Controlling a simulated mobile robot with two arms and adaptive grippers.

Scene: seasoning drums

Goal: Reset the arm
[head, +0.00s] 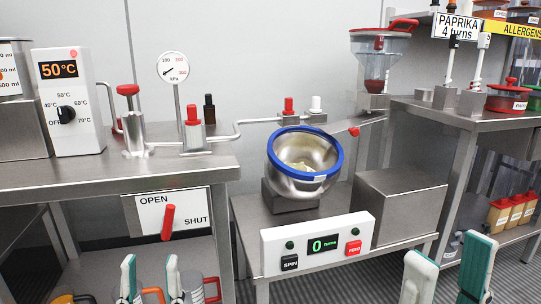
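My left gripper (151,279) shows at the bottom left, below the OPEN/SHUT plate. Its two white and teal fingers stand apart with nothing held between them. My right gripper (447,267) shows at the bottom right, in front of the floor. Its two fingers also stand apart and hold nothing. Both point upward in the picture, and their arms are out of view below. Both are clear of the steel drum (290,183), which has a blue rim, is tilted forward and has pale contents.
A control box (319,245) with SPIN and FEED buttons reads 0 turns. The left steel counter (60,177) carries a dial box (81,95) reading 50°C. A red lever (168,222) sits on the OPEN/SHUT plate. Mugs stand behind my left gripper. The right shelf holds several containers.

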